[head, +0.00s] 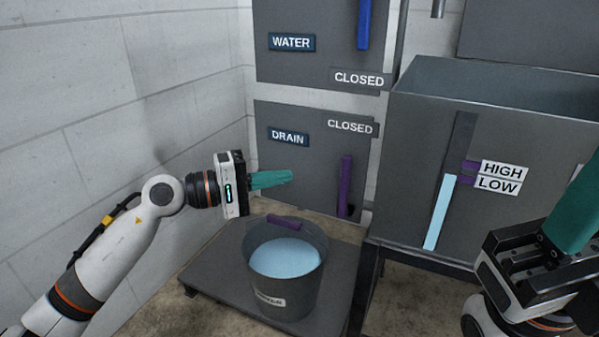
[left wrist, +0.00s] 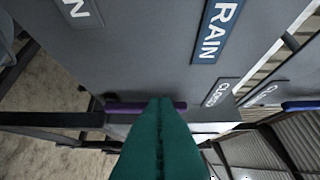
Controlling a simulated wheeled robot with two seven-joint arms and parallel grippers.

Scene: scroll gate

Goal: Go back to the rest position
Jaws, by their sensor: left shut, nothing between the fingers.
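My left gripper (head: 272,179) has teal fingers and is shut and empty. In the head view it hangs in the air above the bucket (head: 262,300) and in front of the DRAIN panel (head: 285,170). In the left wrist view its fingers (left wrist: 160,130) lie together and point toward the purple lever (left wrist: 125,107), with a gap I cannot judge. That lever also shows in the head view (head: 345,187), right of the fingertips. My right gripper (head: 545,262) is at the lower right, partly cut off, and the set of its fingers is unclear.
The bucket holds pale blue liquid and stands on a dark low platform (head: 205,276). A grey tank (head: 415,130) with HIGH and LOW labels stands right. The WATER panel (head: 300,65) has a blue lever (head: 364,25). Both panels read CLOSED. A block wall (head: 90,110) bounds the left.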

